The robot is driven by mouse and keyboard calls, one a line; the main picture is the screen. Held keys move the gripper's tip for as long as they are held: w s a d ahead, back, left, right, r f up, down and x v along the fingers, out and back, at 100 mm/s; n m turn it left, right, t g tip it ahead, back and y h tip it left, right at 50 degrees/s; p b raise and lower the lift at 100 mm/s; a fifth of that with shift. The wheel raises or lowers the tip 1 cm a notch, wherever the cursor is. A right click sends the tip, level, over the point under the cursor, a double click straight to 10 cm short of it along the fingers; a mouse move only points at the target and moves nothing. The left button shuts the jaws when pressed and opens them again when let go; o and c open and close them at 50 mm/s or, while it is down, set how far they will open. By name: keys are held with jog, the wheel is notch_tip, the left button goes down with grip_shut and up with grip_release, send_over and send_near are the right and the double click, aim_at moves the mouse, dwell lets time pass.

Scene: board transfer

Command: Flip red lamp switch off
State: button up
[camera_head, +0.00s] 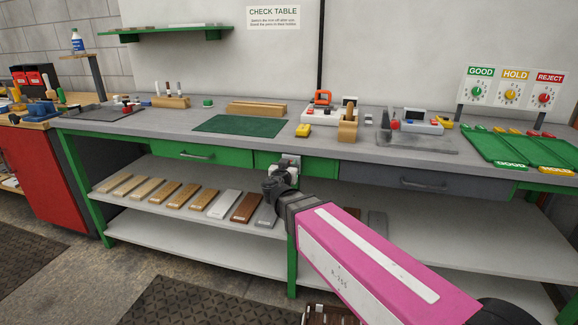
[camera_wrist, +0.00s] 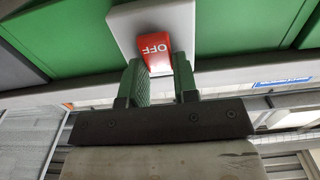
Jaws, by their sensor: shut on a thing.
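The red lamp switch (camera_wrist: 156,46) is a red rocker with the word OFF on its visible face. It stands out from a white plate (camera_wrist: 125,20) in the wrist view. In the head view the plate (camera_head: 291,161) shows on the green front edge of the bench, and my gripper hides the red rocker. My gripper (camera_wrist: 163,66) has its green-padded fingers on either side of the rocker and is shut on it. My gripper (camera_head: 279,182) is at the bench front in the head view, just below the tabletop.
The grey bench top (camera_head: 260,146) above holds a green mat (camera_head: 240,125), wooden blocks and small fixtures. A shelf (camera_head: 140,201) below carries several boards. Green drawers (camera_head: 190,151) flank the switch area. Sorting lanes (camera_head: 520,148) marked GOOD and HOLD lie at the right.

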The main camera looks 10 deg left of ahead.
jog(key=shift+s+f+t+h, duration=0.15)
jog(key=shift+f+t, duration=0.1)
jog(key=shift+t, duration=0.7)
jog(key=shift+s+f+t+h, duration=0.1)
jog(key=shift+f+t+h, duration=0.1)
jog(key=shift+t, duration=0.75)
jog(key=o, duration=0.9)
jog(key=v, duration=1)
jog(key=shift+s+f, duration=0.1)
jog(key=shift+s, duration=0.25)
